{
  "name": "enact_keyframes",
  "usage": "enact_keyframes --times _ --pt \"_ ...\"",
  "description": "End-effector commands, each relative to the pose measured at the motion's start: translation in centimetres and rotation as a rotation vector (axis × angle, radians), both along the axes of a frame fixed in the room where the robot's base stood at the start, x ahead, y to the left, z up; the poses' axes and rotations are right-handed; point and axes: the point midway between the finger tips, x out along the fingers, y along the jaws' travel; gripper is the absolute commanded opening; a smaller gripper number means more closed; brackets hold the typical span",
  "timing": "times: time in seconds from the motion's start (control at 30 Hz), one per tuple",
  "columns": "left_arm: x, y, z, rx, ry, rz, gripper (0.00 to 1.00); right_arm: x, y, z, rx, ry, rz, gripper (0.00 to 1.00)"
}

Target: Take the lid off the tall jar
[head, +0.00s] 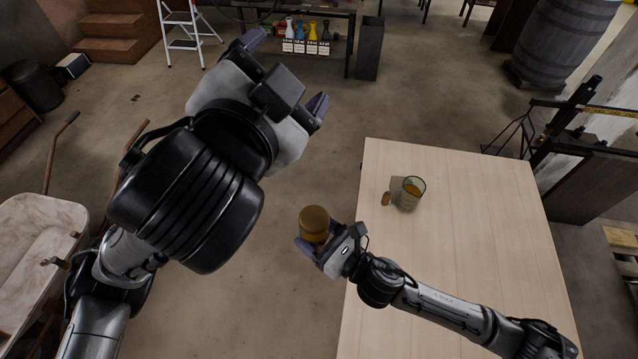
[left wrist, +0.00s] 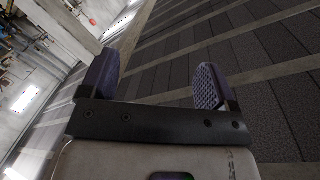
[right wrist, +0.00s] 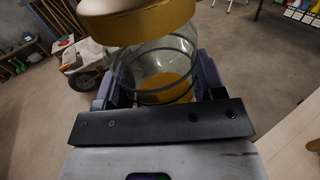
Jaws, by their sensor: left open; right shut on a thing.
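The tall jar (right wrist: 160,62) is clear glass with dark rings and something golden low inside. Its gold lid (right wrist: 135,18) sits at the jar's top in the right wrist view. In the head view the lid (head: 314,219) hides most of the jar. My right gripper (head: 328,243) is shut on the jar's sides and holds it in the air, left of the table. My left gripper (head: 287,75) is open and empty, high and close to the head camera, up and left of the jar. Its two fingers also show apart in the left wrist view (left wrist: 158,85).
The wooden table (head: 470,220) holds an open glass with amber content (head: 411,195), a small brown piece (head: 386,198) and a flat tan piece (head: 396,183). Most of its top is clear. A wheelbarrow (head: 35,240) stands at the left. Open floor lies below the jar.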

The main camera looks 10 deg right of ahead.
Motion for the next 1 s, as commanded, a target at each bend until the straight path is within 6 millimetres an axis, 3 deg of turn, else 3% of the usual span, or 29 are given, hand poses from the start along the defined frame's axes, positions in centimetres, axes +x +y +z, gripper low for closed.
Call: enact_keyframes --times 0.17,0.27,0.37,0.6,0.7,0.83,1.0 --pt "-0.5 -4.6 0.9 0.243 -0.011 -0.068 0.82 0.0 0.0 0.1 0.001 -0.002 0.0 0.0" --pt "0.0 -6.6 -0.5 0.435 0.023 -0.095 0.82 0.0 0.0 0.1 0.001 -0.002 0.0 0.0" --pt "1.3 -7.7 -4.0 0.678 0.119 -0.126 0.82 0.0 0.0 0.1 0.001 -0.002 0.0 0.0" --pt "3.5 -6.1 -15.4 1.094 0.469 -0.301 0.82 0.0 0.0 0.1 0.001 -0.002 0.0 0.0" --pt "3.3 -4.8 -18.9 1.225 0.616 -0.443 0.82 0.0 0.0 0.1 0.001 -0.002 0.0 0.0" --pt "2.2 -4.1 -20.3 1.313 0.721 -0.696 0.82 0.0 0.0 0.1 0.001 -0.002 0.0 0.0" --pt "0.1 -4.0 -20.5 1.398 0.69 -1.0 0.82 0.0 0.0 0.1 0.001 -0.002 0.0 0.0"
